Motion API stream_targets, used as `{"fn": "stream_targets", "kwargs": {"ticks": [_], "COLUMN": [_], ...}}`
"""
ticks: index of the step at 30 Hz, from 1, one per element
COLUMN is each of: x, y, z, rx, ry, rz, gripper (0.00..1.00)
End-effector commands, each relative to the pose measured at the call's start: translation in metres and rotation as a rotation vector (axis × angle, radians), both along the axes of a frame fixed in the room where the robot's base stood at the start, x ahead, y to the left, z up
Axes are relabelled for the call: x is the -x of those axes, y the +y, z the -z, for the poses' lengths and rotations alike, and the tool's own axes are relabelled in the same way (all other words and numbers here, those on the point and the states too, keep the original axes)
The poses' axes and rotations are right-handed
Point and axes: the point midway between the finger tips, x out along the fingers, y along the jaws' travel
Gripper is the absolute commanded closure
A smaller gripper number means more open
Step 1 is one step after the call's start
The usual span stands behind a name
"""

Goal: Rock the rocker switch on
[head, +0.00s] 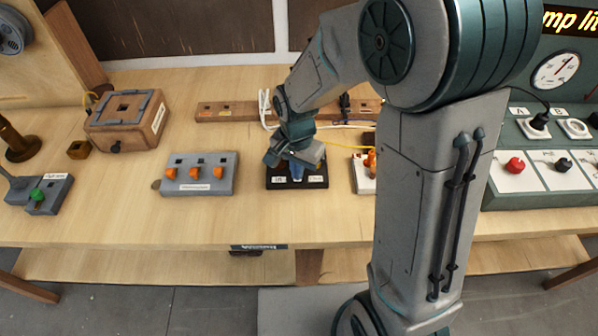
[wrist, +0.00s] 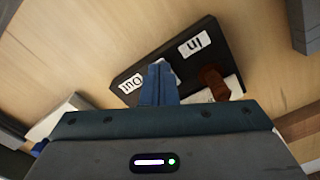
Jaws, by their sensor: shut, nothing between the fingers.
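A black block (head: 311,184) with two white labels sits near the table's front edge, below my gripper in the head view. In the wrist view the black block (wrist: 132,72) shows labels that seem to read "In" and "Out", and a brown upright piece (wrist: 213,82) over a pale patch. I cannot tell for sure which part is the rocker, or its position. My gripper (head: 297,173) points down at the block. Its blue fingers (wrist: 158,80) are together and empty, over the block beside the brown piece. Contact is unclear, and the fingers hide part of the block.
A grey block (head: 200,186) with three orange levers stands left. A white block with an orange part (head: 365,182) stands close on the right, partly behind my arm. A wooden box (head: 124,124) and a wooden strip (head: 225,110) lie further back. A panel with knobs (head: 530,180) stands far right.

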Motion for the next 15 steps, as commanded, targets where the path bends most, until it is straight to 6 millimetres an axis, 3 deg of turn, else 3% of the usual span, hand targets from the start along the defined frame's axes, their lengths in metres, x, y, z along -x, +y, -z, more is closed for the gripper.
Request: {"fn": "stream_targets", "kwargs": {"ticks": [15], "x": [0.000], "y": [0.000], "z": [-0.033], "rx": [0.001], "ry": [0.001], "rz": [0.000], "gripper": [1.00]}}
